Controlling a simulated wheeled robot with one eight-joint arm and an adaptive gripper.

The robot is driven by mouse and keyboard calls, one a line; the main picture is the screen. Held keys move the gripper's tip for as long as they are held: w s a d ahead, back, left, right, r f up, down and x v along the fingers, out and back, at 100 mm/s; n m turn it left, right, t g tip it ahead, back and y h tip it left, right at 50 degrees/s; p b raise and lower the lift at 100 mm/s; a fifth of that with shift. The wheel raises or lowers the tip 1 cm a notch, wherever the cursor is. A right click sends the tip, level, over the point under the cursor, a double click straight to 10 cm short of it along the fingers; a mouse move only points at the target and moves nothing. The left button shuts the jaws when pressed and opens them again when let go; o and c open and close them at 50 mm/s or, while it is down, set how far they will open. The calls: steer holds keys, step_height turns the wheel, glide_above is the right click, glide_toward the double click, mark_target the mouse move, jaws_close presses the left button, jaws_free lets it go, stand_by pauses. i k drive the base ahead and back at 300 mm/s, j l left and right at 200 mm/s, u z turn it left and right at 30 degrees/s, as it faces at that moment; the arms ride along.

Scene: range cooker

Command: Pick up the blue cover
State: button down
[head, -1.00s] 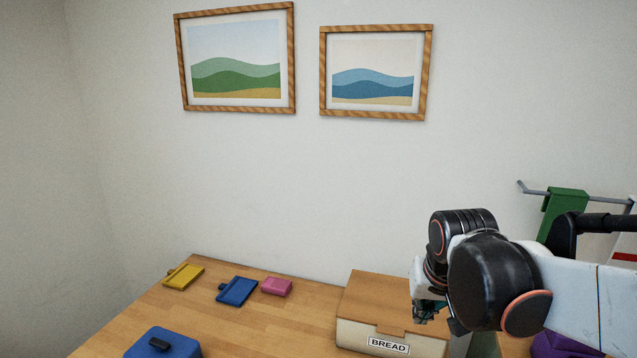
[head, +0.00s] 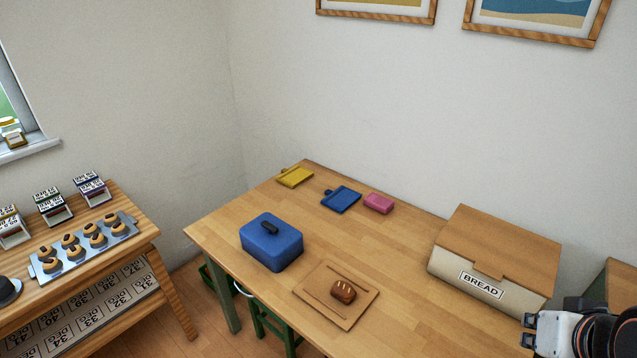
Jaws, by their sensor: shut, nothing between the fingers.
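The blue cover (head: 272,248) is a rounded blue box shape with a black handle on top. It sits on the wooden table, left of a cutting board with a small loaf. What is under it is hidden. My gripper (head: 528,331) shows only partly at the lower right edge, below the bread box. It is shut and empty, well apart from the blue cover.
A cutting board (head: 316,310) with a brown loaf (head: 343,291) lies right of the cover. A bread box (head: 491,262) stands at the right. Yellow (head: 296,177), blue (head: 341,199) and pink (head: 379,203) items lie at the back. A side table holds a tray (head: 82,249) of rolls.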

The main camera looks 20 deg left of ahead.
mark_target(273, 243)
steer(key=u, duration=1.4)
